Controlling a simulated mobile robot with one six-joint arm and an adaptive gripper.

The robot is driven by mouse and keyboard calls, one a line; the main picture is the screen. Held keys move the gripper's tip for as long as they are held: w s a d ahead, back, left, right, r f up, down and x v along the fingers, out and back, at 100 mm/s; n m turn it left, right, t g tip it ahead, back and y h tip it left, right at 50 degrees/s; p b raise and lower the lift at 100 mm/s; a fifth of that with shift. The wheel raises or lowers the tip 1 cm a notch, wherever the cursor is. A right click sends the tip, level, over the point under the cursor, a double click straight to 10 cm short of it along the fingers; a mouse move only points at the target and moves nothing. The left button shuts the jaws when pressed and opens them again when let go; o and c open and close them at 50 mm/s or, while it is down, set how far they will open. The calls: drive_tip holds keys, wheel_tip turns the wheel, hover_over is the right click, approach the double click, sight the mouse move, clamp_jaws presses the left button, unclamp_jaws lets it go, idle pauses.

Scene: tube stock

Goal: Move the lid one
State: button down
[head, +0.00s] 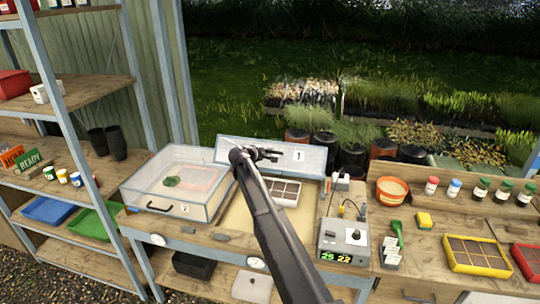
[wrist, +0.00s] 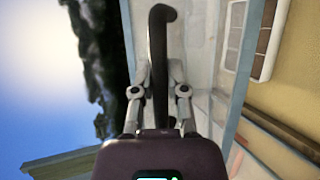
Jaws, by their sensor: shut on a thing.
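Lid one (head: 313,158) is a clear, pale-framed panel with a "1" label. It stands raised and tilted at the back of an open sand-coloured bed (head: 240,217). My gripper (head: 270,153) is at the lid's upper left part. In the wrist view, my gripper (wrist: 160,80) is shut on the lid's dark curved handle (wrist: 159,28), with a finger on each side. The clear panel also shows behind it in the wrist view (wrist: 206,50). My arm hides part of the bed and the lid's left part in the head view.
A clear box with a shut lid marked 2 (head: 165,178) stands left of the bed. A pale celled tray (head: 284,194) lies in the bed. A controller box (head: 343,240), bottles and a yellow tray (head: 478,256) stand to the right. Shelves (head: 75,90) rise at the left.

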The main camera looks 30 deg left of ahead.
drive_tip(key=shift+w+a+r+p, duration=0.1)
drive_tip(key=shift+w+r+p, duration=0.55)
drive_tip(key=shift+w+r, duration=0.25)
drive_tip(key=c, duration=0.6)
unclamp_jaws()
drive_tip(key=shift+w+f, duration=0.1)
drive_tip(key=shift+c, duration=0.2)
